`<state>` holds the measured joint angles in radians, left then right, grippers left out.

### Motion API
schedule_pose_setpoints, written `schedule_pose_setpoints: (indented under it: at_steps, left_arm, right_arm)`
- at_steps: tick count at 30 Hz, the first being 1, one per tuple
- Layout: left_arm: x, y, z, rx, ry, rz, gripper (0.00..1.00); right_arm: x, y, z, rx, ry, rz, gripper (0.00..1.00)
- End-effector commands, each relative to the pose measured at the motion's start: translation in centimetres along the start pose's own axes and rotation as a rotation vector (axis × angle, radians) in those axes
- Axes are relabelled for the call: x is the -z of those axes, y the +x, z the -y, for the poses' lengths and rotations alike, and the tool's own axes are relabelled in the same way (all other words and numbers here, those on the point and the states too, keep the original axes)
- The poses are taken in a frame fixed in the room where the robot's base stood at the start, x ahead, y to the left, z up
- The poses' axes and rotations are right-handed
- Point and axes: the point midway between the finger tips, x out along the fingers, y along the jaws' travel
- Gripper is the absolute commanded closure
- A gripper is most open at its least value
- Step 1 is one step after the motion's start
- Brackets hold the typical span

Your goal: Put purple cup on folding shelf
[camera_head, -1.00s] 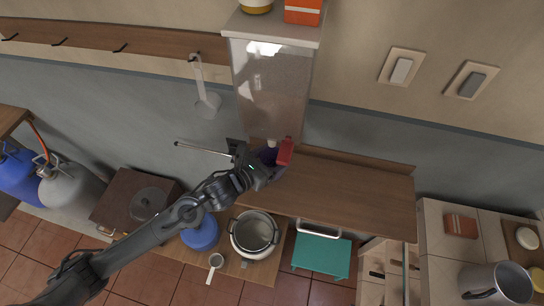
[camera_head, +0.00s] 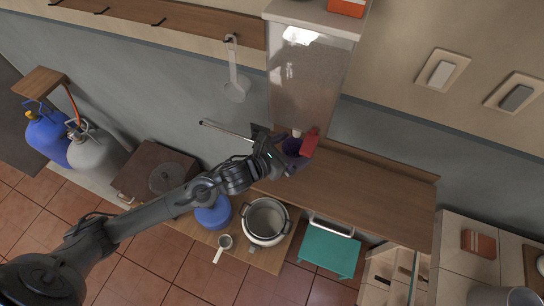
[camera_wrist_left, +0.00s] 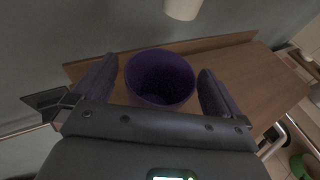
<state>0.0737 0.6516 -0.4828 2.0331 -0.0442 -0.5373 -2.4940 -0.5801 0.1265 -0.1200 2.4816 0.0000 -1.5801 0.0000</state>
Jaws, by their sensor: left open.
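The purple cup (camera_head: 292,147) stands upright at the left end of the wooden folding shelf (camera_head: 350,195), partly hidden by my left gripper in the head view. In the left wrist view the cup (camera_wrist_left: 160,79) shows its open mouth, and the shelf (camera_wrist_left: 235,65) lies behind and around it. My left gripper (camera_wrist_left: 157,82) is open, with one finger on each side of the cup. Whether the fingers touch it I cannot tell. My right gripper is in neither view.
A red item (camera_head: 310,143) and a small white cup (camera_head: 296,133) are close beside the purple cup, below a glossy cabinet (camera_head: 306,85). A pot (camera_head: 264,220) and a blue container (camera_head: 214,213) stand on a lower surface. The shelf's right part is clear.

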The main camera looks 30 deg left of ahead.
Motion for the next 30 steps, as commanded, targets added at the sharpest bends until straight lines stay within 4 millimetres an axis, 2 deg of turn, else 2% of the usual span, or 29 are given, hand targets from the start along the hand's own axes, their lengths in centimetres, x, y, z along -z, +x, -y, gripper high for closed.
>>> schedule_pose_setpoints:
  at_steps: [9, 15, 25, 28, 30]
  left_arm:
    - [0.3, -5.9, 0.0, 0.002, 0.005, -0.004, 0.0]
    - [0.3, -9.0, 0.0, 0.001, 0.003, -0.003, 0.0]
    - [0.1, -10.9, 0.1, -0.002, -0.019, -0.003, 0.0]
    - [0.6, -11.0, 0.0, -0.021, -0.106, -0.018, 0.0]
    - [1.2, -11.0, 0.0, -0.047, -0.226, -0.037, 0.0]
  right_arm:
    - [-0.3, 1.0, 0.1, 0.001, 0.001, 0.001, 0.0]
    - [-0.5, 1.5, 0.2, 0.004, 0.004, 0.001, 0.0]
    - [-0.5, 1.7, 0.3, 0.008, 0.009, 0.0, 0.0]
    - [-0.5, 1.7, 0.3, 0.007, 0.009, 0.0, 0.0]
    - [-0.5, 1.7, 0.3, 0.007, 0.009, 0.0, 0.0]
